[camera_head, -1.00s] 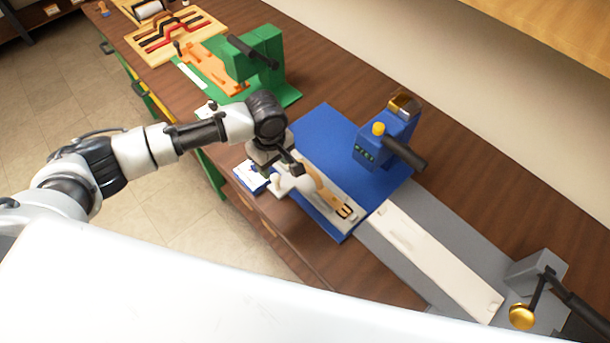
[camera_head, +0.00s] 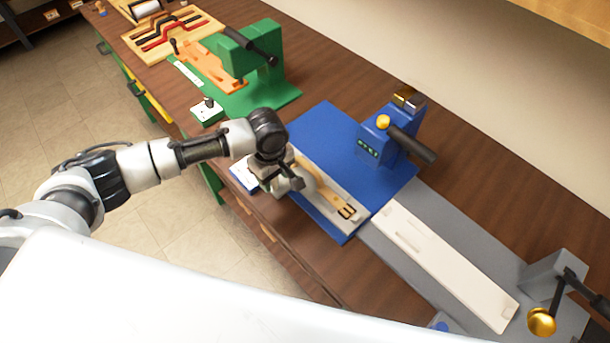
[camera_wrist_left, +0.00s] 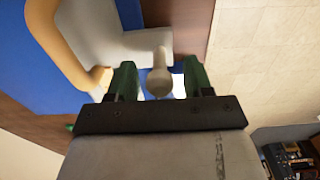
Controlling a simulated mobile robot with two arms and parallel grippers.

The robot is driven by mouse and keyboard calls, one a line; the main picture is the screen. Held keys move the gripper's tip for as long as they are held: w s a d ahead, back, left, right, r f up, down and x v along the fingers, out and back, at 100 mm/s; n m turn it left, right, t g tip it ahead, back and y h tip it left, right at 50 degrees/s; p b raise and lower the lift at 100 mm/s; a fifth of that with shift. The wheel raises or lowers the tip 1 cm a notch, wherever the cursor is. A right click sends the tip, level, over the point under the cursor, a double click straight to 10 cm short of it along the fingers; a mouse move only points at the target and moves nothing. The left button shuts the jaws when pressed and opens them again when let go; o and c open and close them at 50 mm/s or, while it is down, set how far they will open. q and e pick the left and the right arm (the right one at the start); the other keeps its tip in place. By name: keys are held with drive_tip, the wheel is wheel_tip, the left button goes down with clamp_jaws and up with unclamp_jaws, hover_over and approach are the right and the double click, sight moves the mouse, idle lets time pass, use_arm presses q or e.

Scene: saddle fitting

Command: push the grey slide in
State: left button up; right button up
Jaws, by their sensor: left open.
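The grey slide (camera_head: 327,212) lies on the blue station (camera_head: 325,125), with a tan strap (camera_head: 322,183) and its dark buckle on top. My left gripper (camera_head: 291,184) is over the slide's near-left end and hides that end in the head view. In the left wrist view the slide (camera_wrist_left: 105,38) ends in a pale round knob (camera_wrist_left: 159,80). The open fingers of my left gripper (camera_wrist_left: 160,78) stand on either side of this knob, with gaps visible. My right gripper is not in view.
A blue post with a black lever (camera_head: 410,145) stands behind the slide. A green station (camera_head: 255,60) is further left. A long white plate (camera_head: 445,262) on a grey base lies to the right. A small white-topped box (camera_head: 243,177) sits at the table's front edge.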

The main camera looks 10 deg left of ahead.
use_arm(q)
drive_tip(key=c, duration=0.7)
drive_tip(key=shift+w+d, duration=0.1)
drive_tip(key=shift+w, duration=0.05)
drive_tip(key=shift+w+d, duration=0.25)
drive_tip(key=shift+w, duration=0.05)
drive_tip(key=shift+w+d, duration=0.2)
drive_tip(key=shift+w, duration=0.2)
